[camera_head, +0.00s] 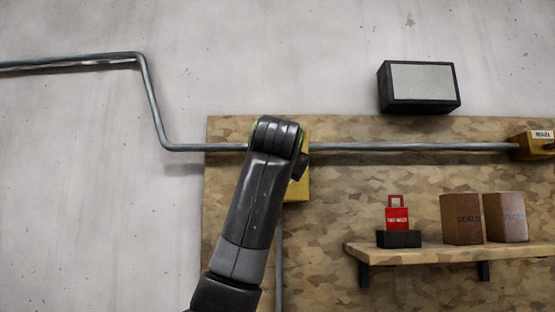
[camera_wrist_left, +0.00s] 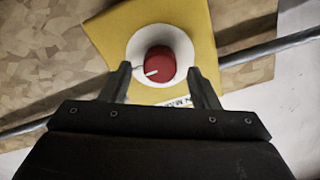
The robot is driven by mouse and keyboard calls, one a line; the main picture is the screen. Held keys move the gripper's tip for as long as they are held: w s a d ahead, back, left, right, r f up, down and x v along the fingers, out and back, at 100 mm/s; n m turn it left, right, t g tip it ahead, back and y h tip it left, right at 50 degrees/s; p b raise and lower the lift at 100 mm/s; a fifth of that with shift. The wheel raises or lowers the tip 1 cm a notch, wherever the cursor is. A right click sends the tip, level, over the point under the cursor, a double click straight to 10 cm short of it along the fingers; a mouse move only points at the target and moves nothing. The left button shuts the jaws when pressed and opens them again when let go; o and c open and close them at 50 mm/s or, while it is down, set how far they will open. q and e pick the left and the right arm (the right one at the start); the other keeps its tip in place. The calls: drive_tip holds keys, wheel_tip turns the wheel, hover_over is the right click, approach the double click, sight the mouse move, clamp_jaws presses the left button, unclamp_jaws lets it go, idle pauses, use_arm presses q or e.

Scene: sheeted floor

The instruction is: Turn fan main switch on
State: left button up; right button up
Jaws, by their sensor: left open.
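A yellow switch box (camera_wrist_left: 108,27) fills the top of the left wrist view. On it is a round white plate (camera_wrist_left: 180,80) with a red rotary knob (camera_wrist_left: 160,59) bearing a white pointer mark. A partly covered label (camera_wrist_left: 175,102) sits below the plate. My left gripper (camera_wrist_left: 158,68) is open, its two fingers on either side of the knob with gaps visible. Whether the fingertips reach the knob's depth I cannot tell. In the head view the box (camera_head: 300,188) is mostly hidden behind my left arm, and the gripper is hidden there too. My right gripper is in neither view.
A grey conduit (camera_head: 420,147) runs across the wooden board (camera_head: 345,205) to another yellow box labelled MAIN (camera_head: 530,143) at the right edge. A shelf (camera_head: 440,252) holds a red padlock-shaped item (camera_head: 397,218) and brown boxes (camera_head: 461,218). A dark-framed panel (camera_head: 420,78) hangs above.

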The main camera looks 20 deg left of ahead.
use_arm(q)
drive_tip(key=b+v, duration=0.6)
drive_tip(key=v, duration=0.9)
drive_tip(key=shift+s+b, duration=0.25)
drive_tip(key=shift+b, duration=0.15)
drive_tip(key=shift+d, duration=0.15)
